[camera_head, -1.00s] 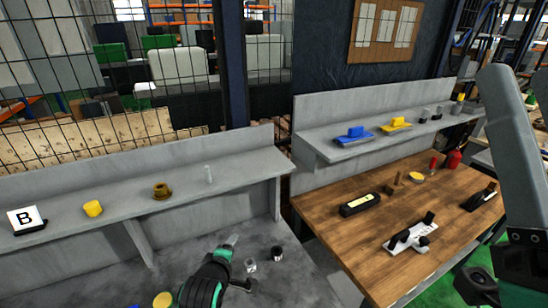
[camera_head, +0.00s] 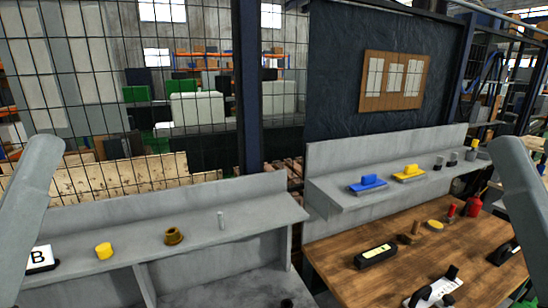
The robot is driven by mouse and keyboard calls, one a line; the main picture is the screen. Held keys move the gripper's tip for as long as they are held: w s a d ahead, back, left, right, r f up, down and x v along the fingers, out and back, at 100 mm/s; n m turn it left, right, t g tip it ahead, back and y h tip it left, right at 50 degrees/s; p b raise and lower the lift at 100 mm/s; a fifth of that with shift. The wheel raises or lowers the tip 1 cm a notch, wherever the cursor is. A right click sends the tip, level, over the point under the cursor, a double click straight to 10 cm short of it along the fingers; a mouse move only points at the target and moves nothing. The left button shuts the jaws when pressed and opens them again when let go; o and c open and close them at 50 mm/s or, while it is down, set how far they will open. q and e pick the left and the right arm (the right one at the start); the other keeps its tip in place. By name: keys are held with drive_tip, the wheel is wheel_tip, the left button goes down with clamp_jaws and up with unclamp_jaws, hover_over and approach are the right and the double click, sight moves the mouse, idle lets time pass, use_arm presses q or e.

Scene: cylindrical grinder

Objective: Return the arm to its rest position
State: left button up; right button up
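My two arms show only as grey links, one at the left edge and one at the right edge of the head view. Neither gripper is in the picture. Both arm links stand raised and tilted, in front of the shelves and clear of the objects as far as I can see.
Right, a shelf (camera_head: 335,192) with a blue block (camera_head: 368,183) and yellow block (camera_head: 409,173) stands above a wooden table (camera_head: 335,262).

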use_arm(q)
wheel_tip(320, 180, up, 20)
drive_tip(key=p, duration=1.6)
use_arm(e)
wheel_tip(320, 180, up, 20)
drive_tip(key=shift+r, duration=0.2)
use_arm(q)
drive_tip(key=shift+w+r, duration=0.1)
drive_tip(key=shift+w, duration=0.05)
